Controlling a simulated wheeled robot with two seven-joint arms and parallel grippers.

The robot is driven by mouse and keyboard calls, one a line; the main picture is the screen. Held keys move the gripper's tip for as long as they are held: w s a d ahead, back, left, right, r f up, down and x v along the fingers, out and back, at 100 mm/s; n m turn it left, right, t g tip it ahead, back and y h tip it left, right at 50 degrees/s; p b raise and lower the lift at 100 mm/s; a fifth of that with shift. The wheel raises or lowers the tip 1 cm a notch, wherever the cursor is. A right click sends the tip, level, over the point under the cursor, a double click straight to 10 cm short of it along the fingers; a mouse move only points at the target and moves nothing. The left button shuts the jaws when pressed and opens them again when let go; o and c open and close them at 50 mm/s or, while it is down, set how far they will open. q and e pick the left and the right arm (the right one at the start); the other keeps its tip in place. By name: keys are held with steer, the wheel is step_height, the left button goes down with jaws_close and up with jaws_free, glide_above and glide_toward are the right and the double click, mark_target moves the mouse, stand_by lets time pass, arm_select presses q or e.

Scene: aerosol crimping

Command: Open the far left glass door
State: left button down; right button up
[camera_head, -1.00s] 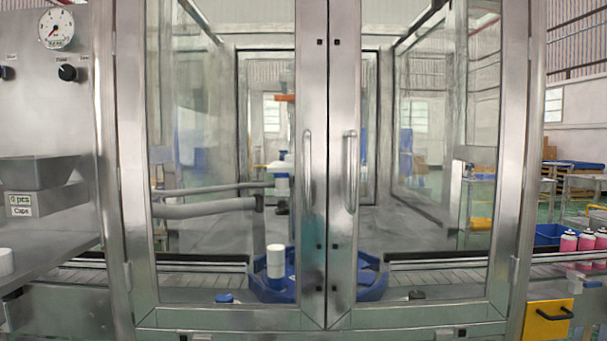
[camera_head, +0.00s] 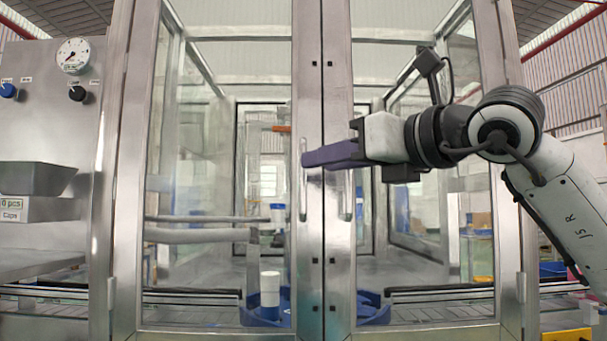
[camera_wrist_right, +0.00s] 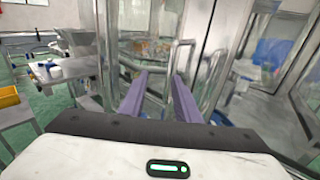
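The left glass door (camera_head: 215,280) has a steel frame and stands closed against the right glass door (camera_head: 430,285) in the head view. Its upright handle (camera_head: 303,205) is on its right-hand frame, partly hidden by my right gripper. My right gripper (camera_head: 306,158), with purple fingers, reaches in from the right across the right door, its tips at the upper part of that handle. In the right wrist view the two fingers of the gripper (camera_wrist_right: 160,78) are apart, with a metal bar just ahead; contact cannot be told. My left gripper is not in view.
The right door's handle (camera_head: 345,200) is close beside, partly behind my right gripper. A control panel with a gauge (camera_head: 73,55) and a caps bin (camera_head: 38,178) stands at the left. Behind the glass are a blue star wheel (camera_head: 372,308) and a white can (camera_head: 269,290).

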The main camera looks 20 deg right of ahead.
steer(key=w+a+r+h+p, duration=0.1)
steer(key=w+p, duration=0.1)
steer(key=w, duration=0.7)
steer(key=shift+a+r+t, duration=0.15)
steer(key=shift+r+t, duration=0.15)
steer(key=shift+t, duration=0.1)
steer(key=shift+w, duration=0.1)
jaws_close()
